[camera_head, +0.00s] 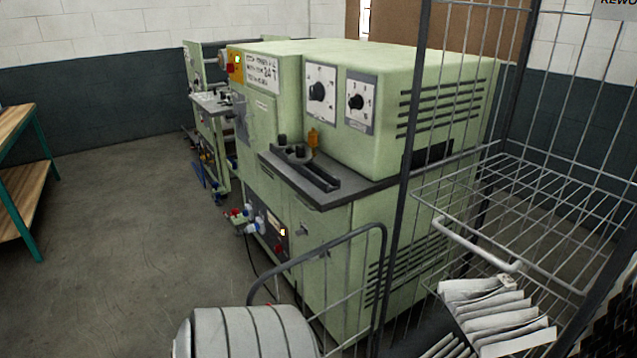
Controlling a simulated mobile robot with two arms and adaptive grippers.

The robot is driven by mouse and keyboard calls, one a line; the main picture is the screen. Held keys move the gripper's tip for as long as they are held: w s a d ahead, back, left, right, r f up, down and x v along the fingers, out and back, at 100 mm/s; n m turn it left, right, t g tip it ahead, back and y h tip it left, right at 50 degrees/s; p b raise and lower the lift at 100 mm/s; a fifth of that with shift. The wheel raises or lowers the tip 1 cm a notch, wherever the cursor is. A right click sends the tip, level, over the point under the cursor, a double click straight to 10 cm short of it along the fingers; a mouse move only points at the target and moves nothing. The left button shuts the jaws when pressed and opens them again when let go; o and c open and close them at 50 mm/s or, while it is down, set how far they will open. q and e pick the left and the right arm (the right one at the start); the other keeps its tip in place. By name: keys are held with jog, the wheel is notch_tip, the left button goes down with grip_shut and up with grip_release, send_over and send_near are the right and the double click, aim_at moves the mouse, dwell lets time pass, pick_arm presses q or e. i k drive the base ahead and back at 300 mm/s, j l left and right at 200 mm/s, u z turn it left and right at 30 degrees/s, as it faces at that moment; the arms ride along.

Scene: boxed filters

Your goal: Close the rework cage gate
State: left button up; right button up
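The rework cage (407,150) stands at the right, with dark posts and grey wire mesh. A low wire panel (345,240) with a dark, round-cornered tube frame reaches from near the cage's front post toward the lower left. It looks like the gate, standing out from the cage, but its lower part and hinge side are out of frame. Inside the cage is a wire shelf or basket (520,182), with a pale bar handle (474,246) at its front left.
Pale pleated filters (500,315) lie low in the cage. A green machine (320,215) stands behind the panel, with a cable at its base. A wooden bench (15,125) with green legs is at the left. The floor (120,220) between is clear.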

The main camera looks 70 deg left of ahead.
aim_at(301, 259)
jog(key=k+j, duration=0.15)
jog(key=j, duration=0.25)
jog(key=k+j, duration=0.1)
jog(key=j, duration=0.3)
jog(key=k+j, duration=0.15)
jog(key=j, duration=0.3)
jog(key=k+j, duration=0.15)
jog(key=j, duration=0.25)
jog(key=k+j, duration=0.15)
jog(key=j, duration=0.25)
jog(key=k+j, duration=0.1)
jog(key=j, duration=0.3)
jog(key=k+j, duration=0.15)
jog(key=j, duration=0.25)
jog(key=k+j, duration=0.15)
jog(key=j, duration=0.25)
